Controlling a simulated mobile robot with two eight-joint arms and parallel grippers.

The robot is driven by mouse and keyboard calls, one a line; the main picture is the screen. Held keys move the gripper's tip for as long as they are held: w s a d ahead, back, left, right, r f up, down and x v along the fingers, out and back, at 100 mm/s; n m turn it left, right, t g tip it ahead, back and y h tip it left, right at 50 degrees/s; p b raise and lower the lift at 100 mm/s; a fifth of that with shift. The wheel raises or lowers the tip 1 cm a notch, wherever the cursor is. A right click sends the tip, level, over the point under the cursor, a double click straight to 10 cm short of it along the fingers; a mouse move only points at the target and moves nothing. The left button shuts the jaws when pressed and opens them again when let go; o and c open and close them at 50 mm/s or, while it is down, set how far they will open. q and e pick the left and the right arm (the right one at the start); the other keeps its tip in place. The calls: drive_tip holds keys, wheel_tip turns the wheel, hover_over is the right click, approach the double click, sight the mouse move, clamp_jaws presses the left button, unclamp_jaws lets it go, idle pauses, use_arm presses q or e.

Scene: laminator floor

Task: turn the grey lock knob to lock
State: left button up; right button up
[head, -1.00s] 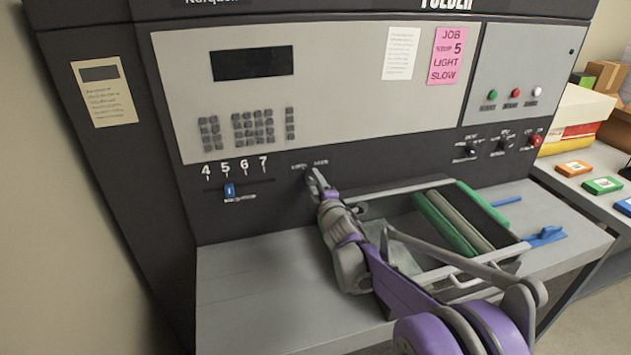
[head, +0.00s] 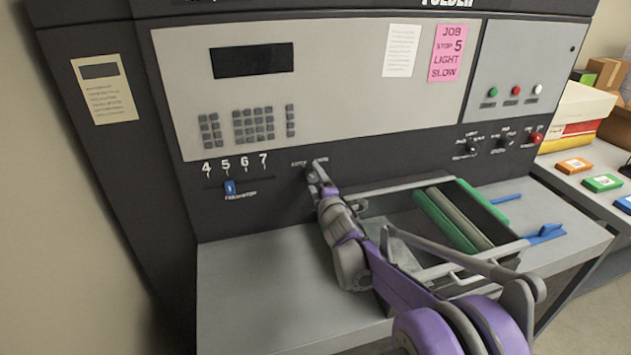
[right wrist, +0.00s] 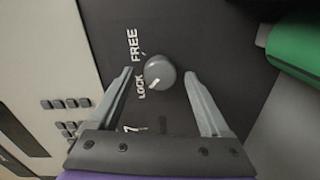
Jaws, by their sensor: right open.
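The grey lock knob (right wrist: 159,72) is round with a white pointer mark and sits on the dark machine panel. In the right wrist view the word FREE (right wrist: 133,43) is above and left of it, and LOCK (right wrist: 141,87) is beside it at lower left. The white mark is on the knob's lower-left side, toward LOCK. My right gripper (right wrist: 158,73) is open, with one finger on each side of the knob and gaps between. In the head view the right gripper (head: 314,170) is at the panel and largely hides the knob. My left gripper is not in view.
A blue slider (head: 230,187) stands left of the knob under the numbers 4 to 7. A tray with green rollers (head: 447,222) lies right of my arm on the grey shelf (head: 255,290). Small dark switches (head: 471,150) are farther right. The shelf's left part is clear.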

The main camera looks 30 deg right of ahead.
drive_tip(key=b+v, duration=0.1)
drive_tip(key=v, duration=0.9)
drive_tip(key=shift+s, duration=0.4)
